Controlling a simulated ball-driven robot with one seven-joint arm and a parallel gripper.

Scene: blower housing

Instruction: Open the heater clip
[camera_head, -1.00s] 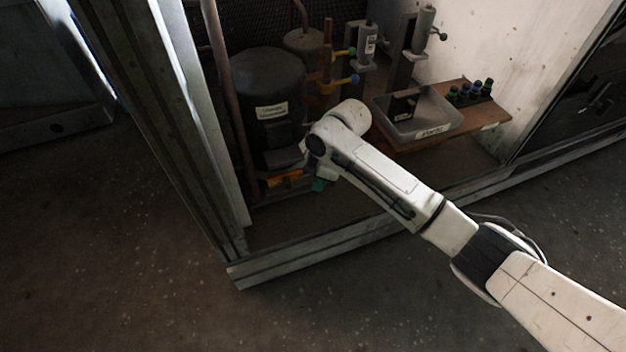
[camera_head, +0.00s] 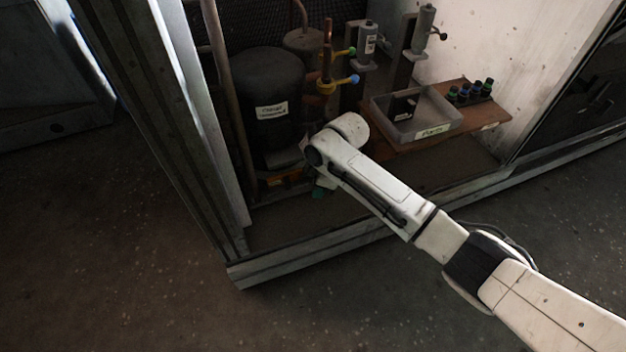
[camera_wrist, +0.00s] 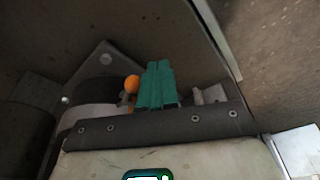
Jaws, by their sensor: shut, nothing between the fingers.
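A black compressor (camera_head: 268,105) with a pale label stands at the left inside the housing. At its foot an orange part (camera_head: 280,178) shows, partly hidden by my wrist; I cannot tell for certain whether it is the heater clip. In the wrist view a rounded orange piece (camera_wrist: 132,83) sits close to the left of my gripper (camera_wrist: 158,68), whose teal fingers are together and empty. I cannot tell whether they touch. In the head view my wrist covers most of the gripper, and a bit of teal shows low beside the compressor's foot.
A grey tray (camera_head: 416,117) holding a dark box stands on a brown board (camera_head: 470,125), beside several dark-capped bottles. A metal frame rail (camera_head: 330,243) edges the housing's front; a post stands at the left.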

